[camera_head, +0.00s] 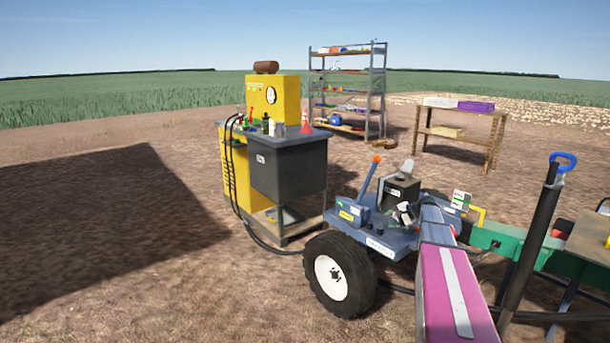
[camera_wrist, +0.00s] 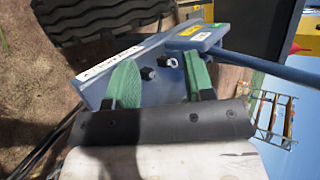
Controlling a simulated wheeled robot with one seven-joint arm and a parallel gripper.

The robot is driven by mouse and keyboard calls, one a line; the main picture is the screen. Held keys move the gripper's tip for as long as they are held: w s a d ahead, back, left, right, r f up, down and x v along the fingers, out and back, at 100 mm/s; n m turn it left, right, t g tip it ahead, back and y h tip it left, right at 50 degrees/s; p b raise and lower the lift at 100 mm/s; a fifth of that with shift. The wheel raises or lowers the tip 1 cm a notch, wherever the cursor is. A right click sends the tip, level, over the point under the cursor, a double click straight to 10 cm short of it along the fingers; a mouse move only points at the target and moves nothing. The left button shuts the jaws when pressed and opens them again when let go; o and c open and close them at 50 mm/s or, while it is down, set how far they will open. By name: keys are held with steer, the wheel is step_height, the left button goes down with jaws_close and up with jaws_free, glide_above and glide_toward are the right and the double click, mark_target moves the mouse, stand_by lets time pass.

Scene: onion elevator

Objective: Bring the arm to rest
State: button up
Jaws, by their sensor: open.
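My gripper (camera_wrist: 161,80) shows in the wrist view with its two green fingers apart and nothing between them. Behind the fingers is the blue metal deck (camera_wrist: 170,58) with a few bolts and a white label. In the head view my magenta arm reaches from the bottom edge toward the same blue deck (camera_head: 375,240) of the wheeled machine. My gripper is small and hard to make out there among the parts on the deck. Whether the fingers touch the deck cannot be told.
A black tyre (camera_head: 340,274) stands left of my arm. A blue lever (camera_head: 367,180) rises from the deck. A dark post (camera_head: 530,235) stands at right. A grey cabinet (camera_head: 288,168), metal shelf (camera_head: 376,92) and wooden table (camera_head: 462,138) stand farther back. The left ground is open.

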steer(key=s+a+f+n+g+h, duration=0.2)
steer(key=s+a+f, duration=0.2)
steer(key=s+a, duration=0.4)
steer(key=s+a+f+n+g+h, duration=0.2)
steer(key=s+a+f, duration=0.3)
steer(key=s, duration=0.5)
steer(key=s+a+n+g+h, duration=0.1)
steer(key=s+a+n+h, duration=0.1)
steer(key=s, duration=0.7)
steer(key=s+a+f+n+h, duration=0.1)
steer(key=s+a+n+h, duration=0.2)
steer(key=s, duration=0.7)
steer(key=shift+a+g+h, duration=0.3)
steer(key=shift+a+g, duration=0.1)
steer(key=shift+a, duration=0.3)
